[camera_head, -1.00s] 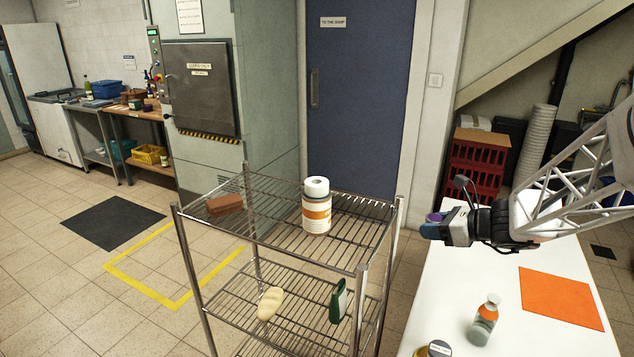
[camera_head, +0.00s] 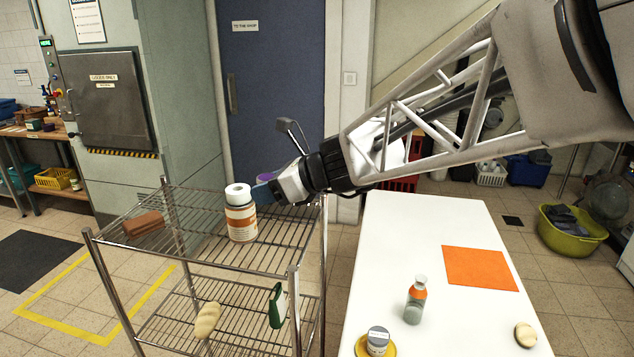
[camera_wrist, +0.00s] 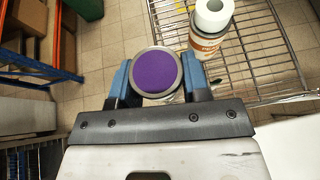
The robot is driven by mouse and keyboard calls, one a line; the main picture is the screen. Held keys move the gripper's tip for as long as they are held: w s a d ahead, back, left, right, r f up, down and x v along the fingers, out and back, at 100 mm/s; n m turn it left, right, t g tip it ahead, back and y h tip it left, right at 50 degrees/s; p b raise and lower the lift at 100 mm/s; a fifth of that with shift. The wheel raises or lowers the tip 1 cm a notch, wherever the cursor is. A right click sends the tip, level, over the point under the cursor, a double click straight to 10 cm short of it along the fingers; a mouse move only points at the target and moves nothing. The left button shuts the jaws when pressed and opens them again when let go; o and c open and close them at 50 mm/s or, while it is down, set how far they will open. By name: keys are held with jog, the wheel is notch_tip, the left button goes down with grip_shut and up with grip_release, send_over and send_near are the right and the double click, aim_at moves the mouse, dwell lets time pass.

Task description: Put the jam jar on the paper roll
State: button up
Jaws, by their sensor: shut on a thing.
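The jam jar is seen mainly by its round purple lid (camera_wrist: 157,73) in the wrist view. My gripper (camera_wrist: 160,80) is shut on it, with a blue finger on each side. In the head view my gripper (camera_head: 264,190) is at the rack's top shelf, and a sliver of the purple lid (camera_head: 266,176) shows behind it. The white paper roll (camera_head: 238,190) is upright just left of my gripper. It appears to stand on a jar with an orange and white label (camera_head: 241,220). The roll also shows in the wrist view (camera_wrist: 199,14), above and right of the held jar.
The wire rack (camera_head: 200,258) also holds a brown brick-like block (camera_head: 144,224) on its top shelf. A pale lumpy item (camera_head: 207,320) and a green item (camera_head: 277,305) are lower. The white table (camera_head: 400,235) at right holds an orange mat (camera_head: 480,268), a bottle (camera_head: 415,302) and a small jar (camera_head: 378,340).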

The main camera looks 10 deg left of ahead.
jog(key=shift+s+a+r+g, duration=0.15)
jog(key=shift+s+a+r, duration=0.3)
jog(key=shift+s, duration=0.2)
jog(key=shift+s+a+r+g, duration=0.15)
jog(key=shift+s+a+r, duration=0.3)
jog(key=shift+s, duration=0.15)
jog(key=shift+w, duration=0.1)
send_over(238, 188)
jog(key=shift+d+f, duration=0.1)
jog(key=shift+f, duration=0.7)
jog(key=shift+f, duration=1.7)
jog(key=shift+f, duration=0.15)
jog(key=o, duration=1)
jog(key=shift+c, duration=0.2)
